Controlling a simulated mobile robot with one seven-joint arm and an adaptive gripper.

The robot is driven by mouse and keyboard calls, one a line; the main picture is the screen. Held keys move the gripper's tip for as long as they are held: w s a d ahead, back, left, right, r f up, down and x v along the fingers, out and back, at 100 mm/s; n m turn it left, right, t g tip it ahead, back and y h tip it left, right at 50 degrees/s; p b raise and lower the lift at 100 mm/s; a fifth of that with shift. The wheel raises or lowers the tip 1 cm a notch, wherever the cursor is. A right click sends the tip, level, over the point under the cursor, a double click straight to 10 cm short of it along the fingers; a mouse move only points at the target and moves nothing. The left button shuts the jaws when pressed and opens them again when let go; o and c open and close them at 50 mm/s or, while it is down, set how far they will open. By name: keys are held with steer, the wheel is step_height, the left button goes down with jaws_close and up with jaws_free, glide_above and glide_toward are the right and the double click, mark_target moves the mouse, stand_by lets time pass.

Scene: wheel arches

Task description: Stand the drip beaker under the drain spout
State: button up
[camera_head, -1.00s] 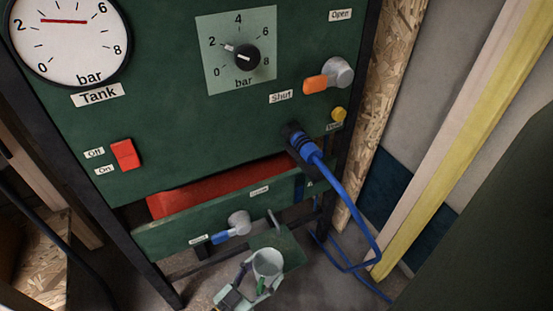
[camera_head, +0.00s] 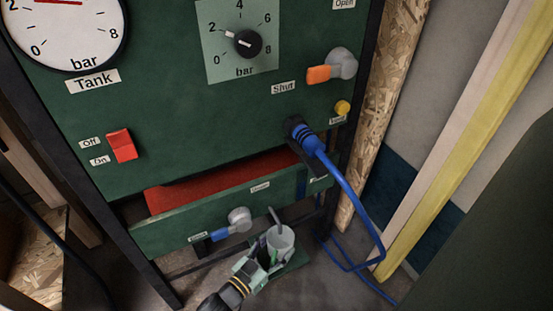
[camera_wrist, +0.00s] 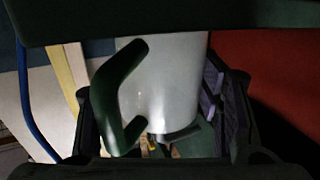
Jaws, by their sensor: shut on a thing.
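The pale drip beaker (camera_head: 281,248) is upright in my gripper (camera_head: 265,257), low in front of the lower green panel. My gripper is shut on it. In the wrist view the beaker (camera_wrist: 172,85) fills the middle, with its dark green handle (camera_wrist: 112,98) at left and a purple finger pad (camera_wrist: 210,92) at right. The thin grey drain spout (camera_head: 274,215) slants down from the panel, its lower end overlapping the beaker's mouth.
A grey valve with a blue lever (camera_head: 237,221) is just left of the spout. A blue hose (camera_head: 350,195) hangs from the panel to the floor at right. A red tank (camera_head: 215,186) lies behind the lower panel. The frame's dark leg (camera_head: 155,270) stands at left.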

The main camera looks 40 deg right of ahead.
steer(key=shift+f, duration=0.15)
steer(key=o, duration=1.2)
steer(key=shift+r, duration=0.2)
steer(key=a, duration=0.4)
steer(key=s+a, duration=0.1)
steer(key=a, duration=0.3)
steer(key=s+a+p, duration=0.1)
steer(key=a, duration=0.3)
